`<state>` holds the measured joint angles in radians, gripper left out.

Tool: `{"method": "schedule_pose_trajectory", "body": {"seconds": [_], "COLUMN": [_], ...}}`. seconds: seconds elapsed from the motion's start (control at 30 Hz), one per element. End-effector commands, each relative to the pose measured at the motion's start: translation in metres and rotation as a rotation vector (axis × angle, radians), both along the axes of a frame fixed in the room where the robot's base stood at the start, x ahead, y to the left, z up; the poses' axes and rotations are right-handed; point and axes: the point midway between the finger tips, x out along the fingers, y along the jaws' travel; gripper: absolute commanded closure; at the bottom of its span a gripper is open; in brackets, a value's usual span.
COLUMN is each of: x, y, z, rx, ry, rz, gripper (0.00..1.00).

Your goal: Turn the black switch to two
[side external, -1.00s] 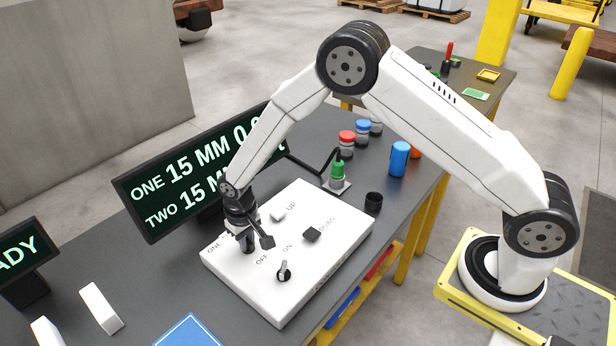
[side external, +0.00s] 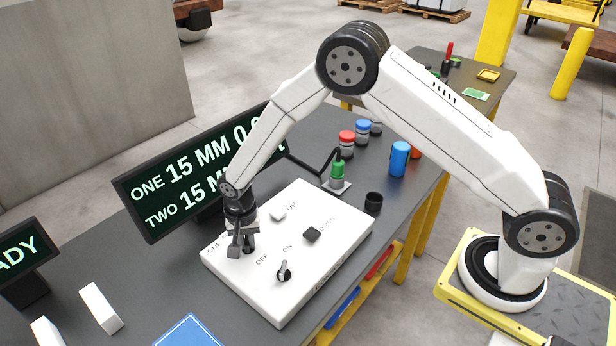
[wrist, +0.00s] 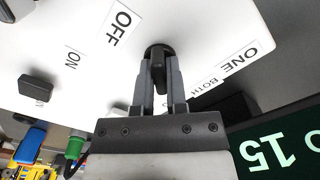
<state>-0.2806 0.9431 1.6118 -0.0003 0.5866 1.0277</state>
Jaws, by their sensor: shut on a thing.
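The black switch (wrist: 158,54) stands on the white control panel (side external: 320,265) near its left corner. In the wrist view it sits between the fingers of my gripper (wrist: 160,75), which is shut on it. The labels ONE (wrist: 238,63) and BOTH show to the right of the switch in the wrist view. The label TWO is not readable there. In the side view my gripper (side external: 241,245) points down at the switch and hides most of it. The display (side external: 165,195) behind the panel reads ONE 15 MM and TWO 15 M, with part hidden by my arm.
A green-topped device (side external: 337,172) and a black cylinder (side external: 373,203) stand behind the panel.

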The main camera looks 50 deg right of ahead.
Motion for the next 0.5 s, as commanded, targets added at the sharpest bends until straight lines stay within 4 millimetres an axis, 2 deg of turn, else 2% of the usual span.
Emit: {"method": "schedule_pose_trajectory", "body": {"seconds": [0.5], "x": [-0.0004], "y": [0.0005], "z": [0.0002], "rx": [0.001], "ry": [0.001], "rz": [-0.057], "gripper": [1.00]}}
